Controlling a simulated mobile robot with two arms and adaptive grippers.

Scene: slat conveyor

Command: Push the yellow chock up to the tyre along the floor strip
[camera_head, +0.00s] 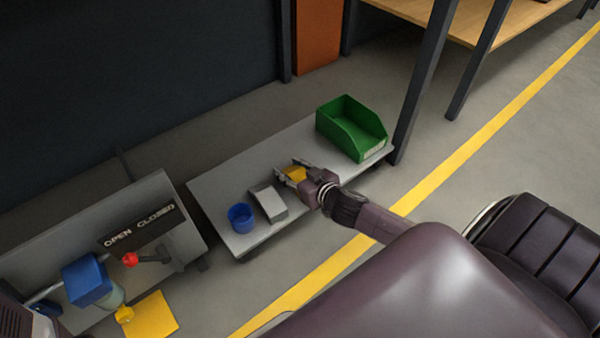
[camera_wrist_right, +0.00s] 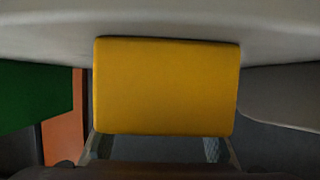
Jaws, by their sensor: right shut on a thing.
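A yellow block (camera_head: 296,174), which may be the chock, is between the fingers of my right gripper (camera_head: 290,171), over a low grey platform (camera_head: 222,182). In the right wrist view the yellow block (camera_wrist_right: 167,87) fills the middle, against or close to the pale grey surface. The right gripper (camera_wrist_right: 155,150) is shut on it, with a finger at each side. A yellow floor strip (camera_head: 425,187) runs diagonally past the platform's near side. I see no clear tyre. My left gripper is not in view.
A green bin (camera_head: 351,128) stands at the platform's far right end. A grey wedge-shaped block (camera_head: 268,203) and a blue cup (camera_head: 241,217) are left of the gripper. A panel marked OPEN CLOSED (camera_head: 140,229) with a red-knobbed lever (camera_head: 131,260) stands further left.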

